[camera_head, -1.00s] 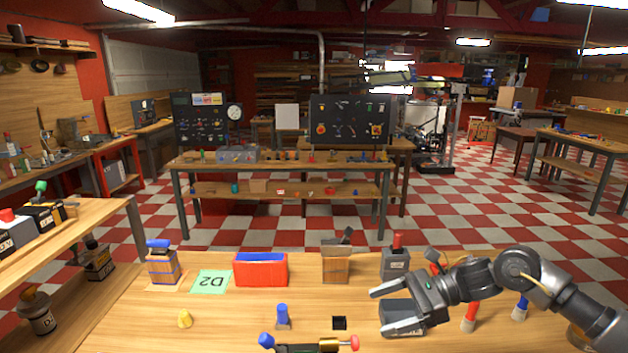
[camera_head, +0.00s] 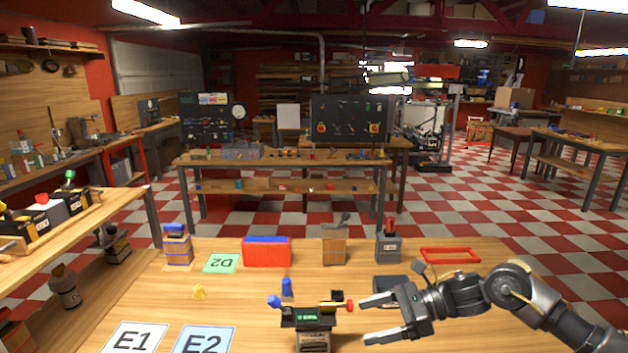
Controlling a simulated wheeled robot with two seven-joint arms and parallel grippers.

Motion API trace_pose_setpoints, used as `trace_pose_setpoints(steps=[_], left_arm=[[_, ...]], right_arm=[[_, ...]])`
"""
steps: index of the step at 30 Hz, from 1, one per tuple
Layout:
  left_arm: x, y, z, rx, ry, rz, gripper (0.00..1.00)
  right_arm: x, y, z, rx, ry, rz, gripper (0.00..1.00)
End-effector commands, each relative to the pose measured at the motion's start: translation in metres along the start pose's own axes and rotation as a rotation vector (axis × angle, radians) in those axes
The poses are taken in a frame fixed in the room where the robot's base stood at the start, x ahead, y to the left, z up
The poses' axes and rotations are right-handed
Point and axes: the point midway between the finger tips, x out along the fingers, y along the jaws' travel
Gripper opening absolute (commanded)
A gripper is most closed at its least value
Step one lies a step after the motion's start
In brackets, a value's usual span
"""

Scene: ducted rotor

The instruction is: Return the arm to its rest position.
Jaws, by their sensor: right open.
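My right gripper (camera_head: 372,320) is open, its two fingers pointing left with nothing between them. It is over the right part of the near wooden table (camera_head: 480,325), and its arm comes in from the right edge. A dark device with a green display (camera_head: 306,318) and a red knob at its right end stands just left of the fingertips. A dark block (camera_head: 390,283) sits behind the gripper, partly hidden by it. My left gripper is not in view.
A red frame (camera_head: 450,256), a grey box (camera_head: 387,246), a wooden block (camera_head: 334,250), a red bin (camera_head: 267,252) and a green D2 card (camera_head: 221,263) line the table's far side. Cards E1 (camera_head: 134,340) and E2 (camera_head: 204,341) lie at the near left. The table's middle-left is mostly bare.

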Motion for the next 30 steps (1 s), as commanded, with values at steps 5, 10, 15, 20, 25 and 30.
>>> trace_pose_setpoints(steps=[5, 10, 15, 20, 25, 30], left_arm=[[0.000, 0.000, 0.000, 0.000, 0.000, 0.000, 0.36], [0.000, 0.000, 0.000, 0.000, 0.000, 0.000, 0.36], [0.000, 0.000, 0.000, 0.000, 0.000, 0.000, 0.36], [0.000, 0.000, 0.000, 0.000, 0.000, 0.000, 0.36], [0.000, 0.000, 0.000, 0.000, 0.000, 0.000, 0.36], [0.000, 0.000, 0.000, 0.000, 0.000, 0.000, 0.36]], right_arm=[[0.033, 0.006, -0.013, 0.139, -0.031, -0.055, 0.81], [0.066, 0.013, -0.026, 0.352, -0.094, -0.145, 0.81], [0.096, 0.024, -0.041, 0.714, -0.233, -0.282, 0.81], [0.098, 0.039, -0.072, 1.299, -0.491, -0.478, 0.81], [0.060, 0.072, -0.139, 2.009, -0.860, -0.715, 0.81], [0.015, 0.134, -0.212, 2.572, -1.257, -0.953, 0.81]])
